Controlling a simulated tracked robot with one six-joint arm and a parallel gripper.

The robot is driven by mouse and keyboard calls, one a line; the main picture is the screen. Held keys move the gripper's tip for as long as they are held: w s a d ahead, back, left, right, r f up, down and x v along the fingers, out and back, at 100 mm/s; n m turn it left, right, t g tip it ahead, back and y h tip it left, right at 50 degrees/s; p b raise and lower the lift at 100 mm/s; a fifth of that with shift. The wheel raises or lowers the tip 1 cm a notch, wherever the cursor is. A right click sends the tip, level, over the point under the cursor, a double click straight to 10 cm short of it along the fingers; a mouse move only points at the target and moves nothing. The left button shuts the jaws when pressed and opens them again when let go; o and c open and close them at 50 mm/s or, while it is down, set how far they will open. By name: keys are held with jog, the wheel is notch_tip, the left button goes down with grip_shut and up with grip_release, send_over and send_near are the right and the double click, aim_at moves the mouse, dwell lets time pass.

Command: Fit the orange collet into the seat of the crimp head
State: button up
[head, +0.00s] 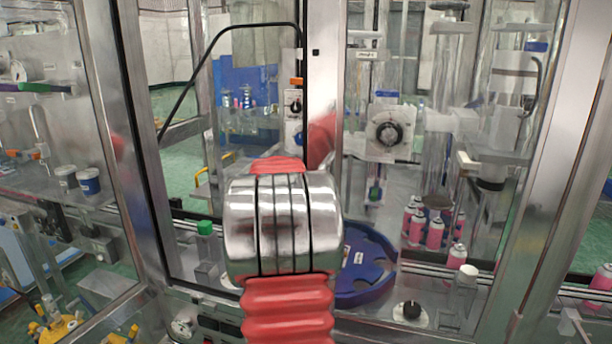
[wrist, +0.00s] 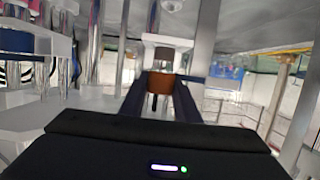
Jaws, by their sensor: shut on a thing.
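In the wrist view my gripper (wrist: 160,92) is shut on the orange collet (wrist: 161,83), a small brownish-orange ring between the two dark fingertips. A dark pin shows below the collet. A white block with a grey cylinder, which looks like the crimp head (wrist: 166,50), is just beyond and above the collet in the picture. I cannot tell whether the collet touches it or is apart from it; the seat itself is hidden. In the head view my own arm covers the gripper and the collet.
Metal posts and glass panes frame the machine in the head view. Several pink cans (head: 434,233) stand on the deck at right. A blue round tray (head: 372,265) lies behind my arm. A green-capped bottle (head: 205,240) stands left. Upright posts (wrist: 201,45) flank the wrist view.

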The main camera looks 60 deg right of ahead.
jog(key=shift+f, duration=0.65)
jog(key=o, duration=1.1)
jog(key=shift+o, duration=0.6)
jog(key=shift+w, duration=0.15)
jog(key=shift+a, duration=0.4)
jog(key=v, duration=1.3)
jog(key=shift+s, duration=0.4)
jog(key=shift+r, duration=0.15)
